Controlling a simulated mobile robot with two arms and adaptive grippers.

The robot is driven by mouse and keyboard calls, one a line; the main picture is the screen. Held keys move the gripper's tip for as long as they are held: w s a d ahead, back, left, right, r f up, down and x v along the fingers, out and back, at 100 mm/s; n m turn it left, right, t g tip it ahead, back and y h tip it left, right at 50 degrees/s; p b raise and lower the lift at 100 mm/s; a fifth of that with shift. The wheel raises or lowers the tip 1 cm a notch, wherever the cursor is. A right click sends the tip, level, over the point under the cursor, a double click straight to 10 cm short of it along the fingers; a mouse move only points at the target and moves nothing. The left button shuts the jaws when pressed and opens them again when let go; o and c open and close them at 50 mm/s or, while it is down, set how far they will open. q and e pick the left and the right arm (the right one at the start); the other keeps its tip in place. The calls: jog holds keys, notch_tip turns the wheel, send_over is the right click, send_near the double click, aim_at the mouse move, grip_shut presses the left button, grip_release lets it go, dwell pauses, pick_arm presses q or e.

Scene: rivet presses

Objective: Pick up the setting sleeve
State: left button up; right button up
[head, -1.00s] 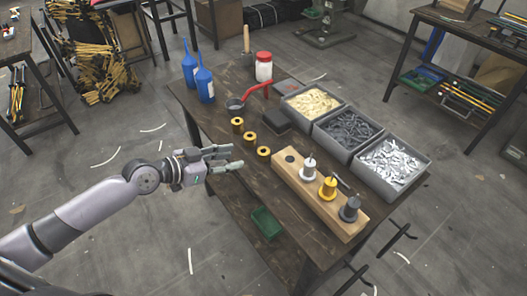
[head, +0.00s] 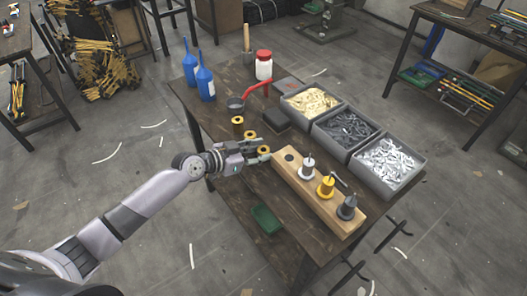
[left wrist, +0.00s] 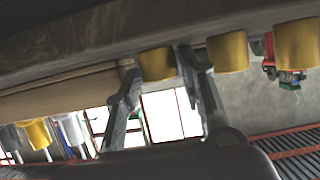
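Three gold-coloured sleeves stand in a row on the dark wooden table: a far one (head: 237,121), a middle one (head: 250,135) and a near one (head: 264,150). My left gripper (head: 259,153) reaches in from the left at the near sleeve. In the left wrist view, the open fingers (left wrist: 160,68) stand on either side of one gold sleeve (left wrist: 157,64), with some room visible beside it. Two more gold sleeves show to the right, one (left wrist: 228,52) close to a finger and one (left wrist: 298,46) farther off. My right gripper is not in view.
Right of the sleeves is a wooden block (head: 316,205) with an empty hole and white, yellow and dark grey flanged parts. Behind it stand grey bins (head: 372,177) of small parts. Blue bottles (head: 205,84), a red-lidded jar (head: 264,66) and a dark block (head: 276,118) stand farther back.

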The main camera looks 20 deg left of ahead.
pick_arm(q)
grip_shut()
dwell(0.3)
jog(key=shift+r, duration=0.1)
